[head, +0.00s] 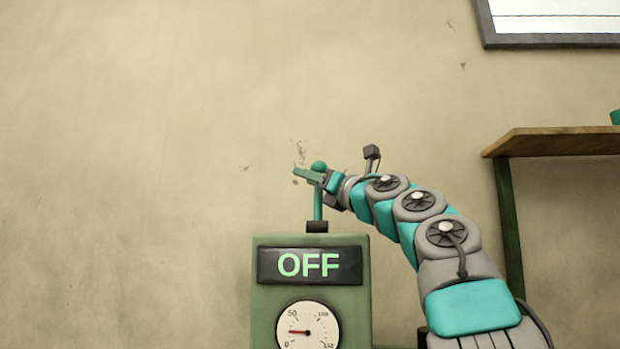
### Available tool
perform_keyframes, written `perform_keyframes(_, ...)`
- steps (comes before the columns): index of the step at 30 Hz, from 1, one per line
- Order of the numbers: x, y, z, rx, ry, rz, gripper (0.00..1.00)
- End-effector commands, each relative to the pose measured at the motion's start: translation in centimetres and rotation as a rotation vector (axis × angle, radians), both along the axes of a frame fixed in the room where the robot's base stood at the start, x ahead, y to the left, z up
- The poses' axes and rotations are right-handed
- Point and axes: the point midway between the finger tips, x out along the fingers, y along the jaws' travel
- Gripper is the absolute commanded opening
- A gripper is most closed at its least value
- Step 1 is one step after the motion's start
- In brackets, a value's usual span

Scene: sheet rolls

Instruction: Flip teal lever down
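The teal lever (317,206) stands upright on top of a green control box (262,292), with a round knob (319,166) at its upper end. The box shows a lit "OFF" sign (309,265). My gripper (306,175) is at the top of the lever, just below the knob, reaching in from the right. A green finger crosses in front of the lever and points left. The other finger is not clearly visible, so I cannot tell if the gripper is closed on the lever or only beside it.
A round gauge (307,326) sits below the sign, its red needle pointing left. A wooden table (552,142) with green legs stands at the right. A framed window (550,40) is at the upper right. The wall space left of the box is clear.

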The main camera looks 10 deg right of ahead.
Motion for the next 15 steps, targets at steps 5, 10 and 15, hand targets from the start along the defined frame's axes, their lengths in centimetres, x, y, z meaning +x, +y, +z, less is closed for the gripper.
perform_keyframes(5,-0.01,-0.02,0.01,0.0,0.0,0.0,0.19)
perform_keyframes(10,-0.02,-0.04,0.04,0.001,-0.001,0.0,0.0)
perform_keyframes(15,-0.05,-0.09,0.09,0.001,-0.001,-0.001,0.0)
